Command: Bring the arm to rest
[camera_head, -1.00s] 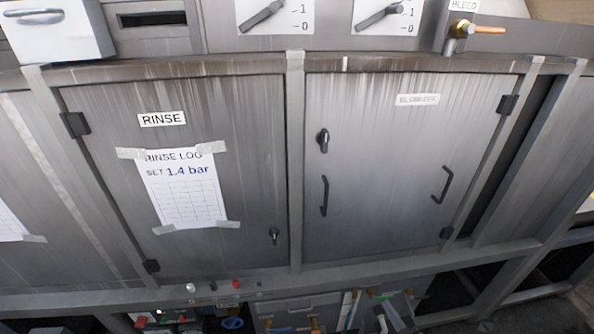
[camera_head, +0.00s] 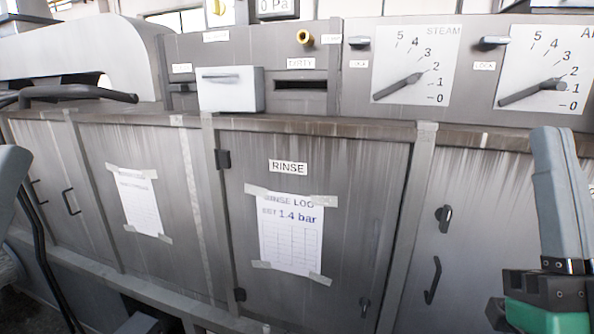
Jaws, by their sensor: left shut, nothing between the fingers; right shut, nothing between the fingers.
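My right gripper (camera_head: 556,135) stands at the right edge of the head view, pointing up. Its two long grey fingers are together with nothing between them, above a black mount and a green part at the bottom right corner. I see no fingers of my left gripper.
The RINSE cabinet door (camera_head: 325,175) carries a taped log sheet (camera_head: 291,232). A white drawer front (camera_head: 231,90) and a dark slot (camera_head: 301,84) are above it. Dial plates (camera_head: 415,65) line the panel top right. A black handle (camera_head: 80,94) juts out at left.

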